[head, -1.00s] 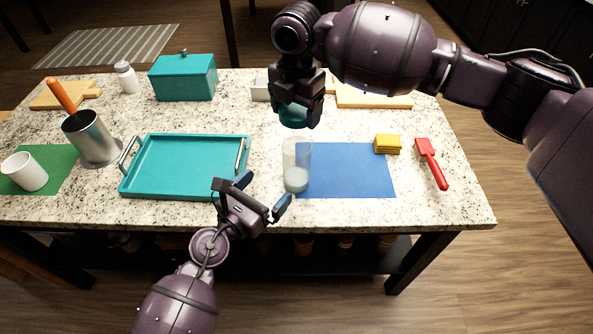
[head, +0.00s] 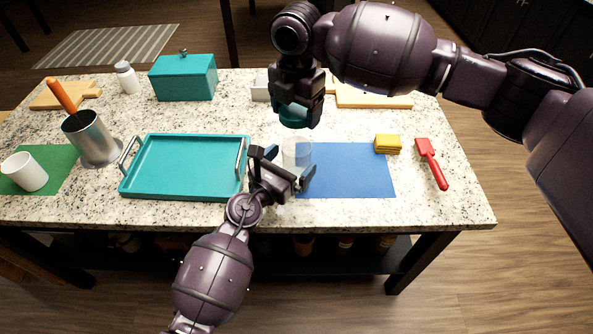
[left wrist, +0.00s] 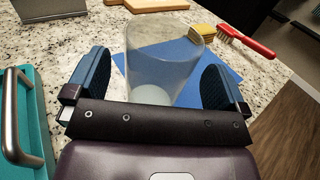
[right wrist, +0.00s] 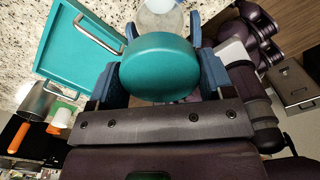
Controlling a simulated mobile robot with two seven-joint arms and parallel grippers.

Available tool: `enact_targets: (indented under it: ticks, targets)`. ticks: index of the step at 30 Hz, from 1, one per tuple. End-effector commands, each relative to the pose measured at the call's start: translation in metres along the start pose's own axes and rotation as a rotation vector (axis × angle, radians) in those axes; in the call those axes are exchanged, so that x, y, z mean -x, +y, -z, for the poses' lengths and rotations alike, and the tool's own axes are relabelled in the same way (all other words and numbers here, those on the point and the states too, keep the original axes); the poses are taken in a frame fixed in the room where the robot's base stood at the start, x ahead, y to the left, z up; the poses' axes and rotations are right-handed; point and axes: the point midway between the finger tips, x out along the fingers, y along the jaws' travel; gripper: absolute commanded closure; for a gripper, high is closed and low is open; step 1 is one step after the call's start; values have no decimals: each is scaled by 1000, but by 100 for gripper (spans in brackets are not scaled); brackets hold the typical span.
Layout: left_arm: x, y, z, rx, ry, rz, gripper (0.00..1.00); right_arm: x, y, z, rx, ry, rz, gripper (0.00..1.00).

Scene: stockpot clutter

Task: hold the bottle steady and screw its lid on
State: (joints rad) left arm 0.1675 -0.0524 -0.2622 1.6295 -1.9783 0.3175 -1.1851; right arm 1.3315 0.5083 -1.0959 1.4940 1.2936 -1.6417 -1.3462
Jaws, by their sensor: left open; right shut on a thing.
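The clear bottle (head: 296,150) stands upright on the counter at the left edge of the blue mat. It also shows in the left wrist view (left wrist: 163,60) between the spread fingers. My left gripper (head: 284,166) is open around the bottle's near side, and I cannot tell whether the fingers touch it. The teal lid (head: 295,116) is held above the bottle by my right gripper (head: 298,105), apart from its mouth. In the right wrist view the lid (right wrist: 160,67) sits between both fingers, with part of the bottle (right wrist: 160,18) beyond it.
A teal tray (head: 185,192) lies just left of the bottle. The blue mat (head: 350,172) is mostly clear, with yellow sponges (head: 387,144) at its corner and a red brush (head: 432,165) beyond. A metal pot (head: 91,138) and white cup (head: 25,172) stand at left.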

Motion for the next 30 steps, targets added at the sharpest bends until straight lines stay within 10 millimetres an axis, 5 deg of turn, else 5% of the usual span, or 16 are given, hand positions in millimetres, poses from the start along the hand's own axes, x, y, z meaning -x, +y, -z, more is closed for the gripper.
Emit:
enact_targets:
  ticks: [7,19,30]
  targets:
    - [-22,0,0,0,0,0,0,0,0,0,0,0,0,48]
    - [-26,0,0,0,0,0,2,0,0,0,0,0,0,48]
    - [-26,0,0,-1,0,0,58,0,0,0,0,0,0,48]
